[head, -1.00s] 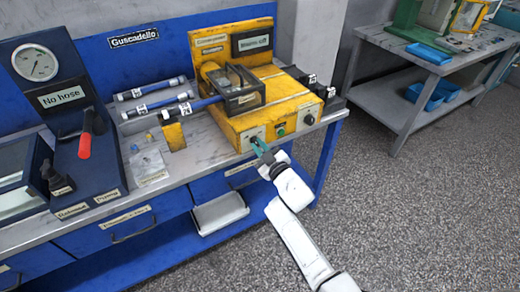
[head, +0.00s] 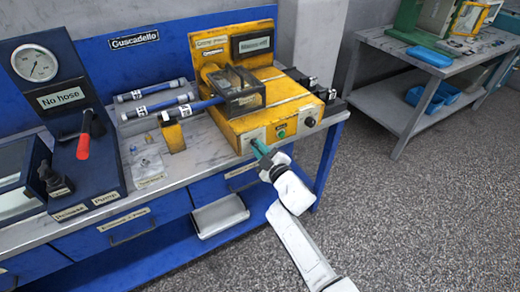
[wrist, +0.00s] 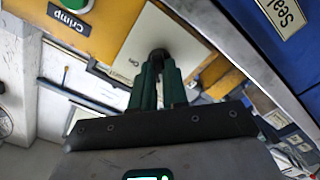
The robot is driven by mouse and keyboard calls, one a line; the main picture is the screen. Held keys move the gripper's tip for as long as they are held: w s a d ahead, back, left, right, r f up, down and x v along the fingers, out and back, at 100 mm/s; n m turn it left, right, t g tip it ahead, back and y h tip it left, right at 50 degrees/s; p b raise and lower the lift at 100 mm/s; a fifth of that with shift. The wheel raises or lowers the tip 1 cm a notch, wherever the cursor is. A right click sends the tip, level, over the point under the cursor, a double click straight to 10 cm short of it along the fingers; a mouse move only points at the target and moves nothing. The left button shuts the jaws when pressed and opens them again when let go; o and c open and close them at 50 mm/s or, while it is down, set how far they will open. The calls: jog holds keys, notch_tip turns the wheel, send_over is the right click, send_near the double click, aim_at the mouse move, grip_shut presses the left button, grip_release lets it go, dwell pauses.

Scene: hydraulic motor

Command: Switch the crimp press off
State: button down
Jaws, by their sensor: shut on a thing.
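The yellow crimp press (head: 270,112) stands on the right end of the blue workbench. Its front carries a green button (head: 281,134), a dark round knob (head: 310,121) at right, and a dark switch knob at left. My gripper (head: 257,146) is at the left knob and hides it in the head view. In the wrist view the green fingers (wrist: 158,75) are closed around this dark knob (wrist: 158,55), against a pale plate. A green button (wrist: 77,5) with a "Crimp" label is beside it. The dark display (head: 254,43) on the press back seems to end in "off".
A hose piece (head: 190,107) lies into the press from the left. A gauge stand (head: 50,90) with a red-handled lever (head: 84,140) is at left. The floor at right is clear.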

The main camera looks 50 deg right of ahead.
jog(key=c, duration=1.1)
grip_release()
jog(key=shift+c, duration=0.2)
jog(key=v, duration=1)
jog(key=shift+s+p, duration=0.4)
jog(key=shift+a, duration=0.1)
jog(key=s+a+f+m+g, duration=0.3)
jog(key=s+f+m+g, duration=0.35)
jog(key=s+g, duration=0.25)
jog(key=s+a+g+y, duration=0.4)
jog(key=s+a+g, duration=0.3)
jog(key=s+a, duration=0.4)
jog(key=s, duration=0.3)
jog(key=shift+s+f+y, duration=0.25)
jog(key=shift+s+y, duration=0.1)
jog(key=shift+y, duration=0.05)
